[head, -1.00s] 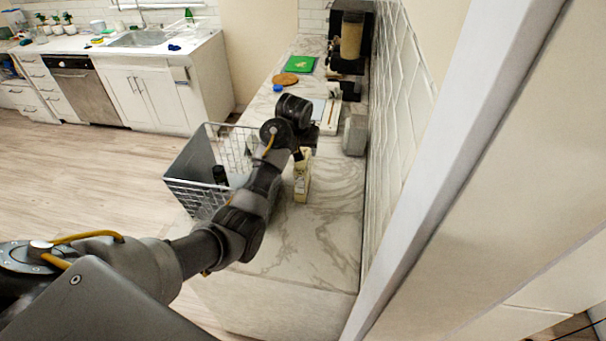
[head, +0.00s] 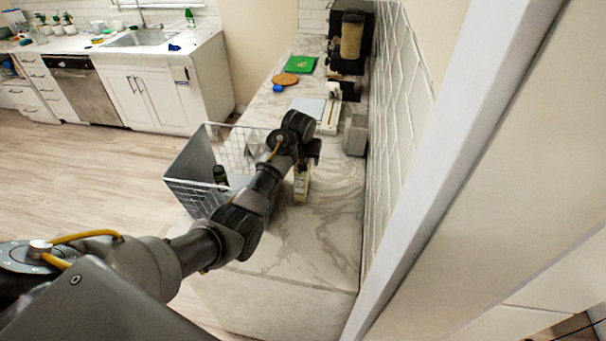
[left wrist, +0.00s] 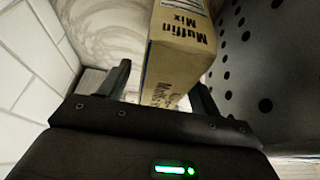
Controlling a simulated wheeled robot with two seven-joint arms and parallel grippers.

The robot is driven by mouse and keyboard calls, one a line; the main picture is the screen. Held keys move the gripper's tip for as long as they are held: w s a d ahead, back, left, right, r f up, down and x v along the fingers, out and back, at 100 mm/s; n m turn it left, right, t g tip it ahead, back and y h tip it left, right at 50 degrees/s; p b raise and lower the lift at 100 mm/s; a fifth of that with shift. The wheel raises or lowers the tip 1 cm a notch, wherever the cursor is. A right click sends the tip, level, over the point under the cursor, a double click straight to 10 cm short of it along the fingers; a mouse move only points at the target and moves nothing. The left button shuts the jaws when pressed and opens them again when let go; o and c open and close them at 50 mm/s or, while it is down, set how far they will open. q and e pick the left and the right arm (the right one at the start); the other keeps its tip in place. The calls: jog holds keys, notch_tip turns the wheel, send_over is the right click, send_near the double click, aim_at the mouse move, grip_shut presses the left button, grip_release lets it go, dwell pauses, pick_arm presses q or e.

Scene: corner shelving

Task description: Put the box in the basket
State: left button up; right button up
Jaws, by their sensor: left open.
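The box (head: 301,186) is a small cream-and-yellow carton standing upright on the marble counter, partly hidden by my left arm. In the left wrist view the box (left wrist: 180,45) reads "Muffin Mix" and lies between my two fingers. My left gripper (left wrist: 162,88) is open around it, and I see no clear contact. In the head view my left gripper (head: 311,153) is just above and behind the box. The wire basket (head: 200,199) stands left of the box, its right part hidden behind my arm. My right gripper is out of view.
A dark bottle (head: 220,175) is in the basket. The near counter is clear.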

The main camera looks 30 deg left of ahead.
pick_arm(q)
jog(key=shift+f, duration=0.25)
dwell(0.5)
grip_shut()
